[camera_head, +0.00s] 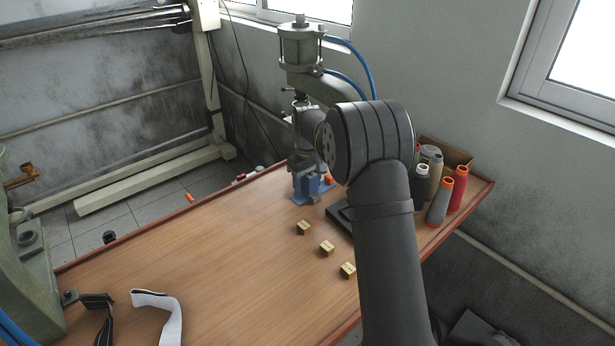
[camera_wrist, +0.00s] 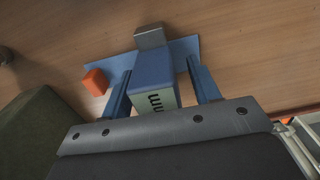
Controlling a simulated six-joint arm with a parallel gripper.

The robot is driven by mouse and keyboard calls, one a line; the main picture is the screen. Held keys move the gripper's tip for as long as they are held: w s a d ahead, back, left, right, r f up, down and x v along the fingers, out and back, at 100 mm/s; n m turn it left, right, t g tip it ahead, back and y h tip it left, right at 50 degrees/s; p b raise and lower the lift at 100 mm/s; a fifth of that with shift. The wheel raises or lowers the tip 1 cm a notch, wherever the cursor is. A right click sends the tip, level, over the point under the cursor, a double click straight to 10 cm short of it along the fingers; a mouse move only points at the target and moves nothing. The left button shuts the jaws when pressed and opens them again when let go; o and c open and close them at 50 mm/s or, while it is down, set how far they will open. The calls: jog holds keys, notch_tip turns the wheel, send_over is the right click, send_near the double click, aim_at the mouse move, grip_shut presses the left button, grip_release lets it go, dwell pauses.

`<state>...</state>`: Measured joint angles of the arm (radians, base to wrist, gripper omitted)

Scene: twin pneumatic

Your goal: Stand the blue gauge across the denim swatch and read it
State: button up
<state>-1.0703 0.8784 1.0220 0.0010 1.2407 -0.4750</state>
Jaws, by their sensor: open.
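The blue gauge (camera_wrist: 155,72), a block with a pale side face marked "mm", stands on the blue denim swatch (camera_wrist: 182,48) in the wrist view. My gripper (camera_wrist: 160,66) is open, with one finger on each side of the gauge; a gap shows at the right finger. In the head view my gripper (camera_head: 307,182) is low over the swatch (camera_head: 298,199), and the gauge is mostly hidden by it. A grey block (camera_wrist: 150,37) sits at the gauge's far end. An orange block (camera_wrist: 96,81) is at the swatch's left edge. I cannot make out a reading.
Several brass-coloured blocks (camera_head: 327,247) lie on the wooden table (camera_head: 215,250). Thread spools (camera_head: 458,188) stand at the right edge. A press (camera_head: 301,48) rises behind my gripper. White and black straps (camera_head: 160,310) lie at the front left. The table's left middle is clear.

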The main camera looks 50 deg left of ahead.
notch_tip(320, 180, up, 18)
jog(key=shift+f, duration=0.25)
jog(key=shift+f, duration=0.15)
notch_tip(320, 180, down, 17)
jog(key=shift+f, duration=0.1)
dwell(0.8)
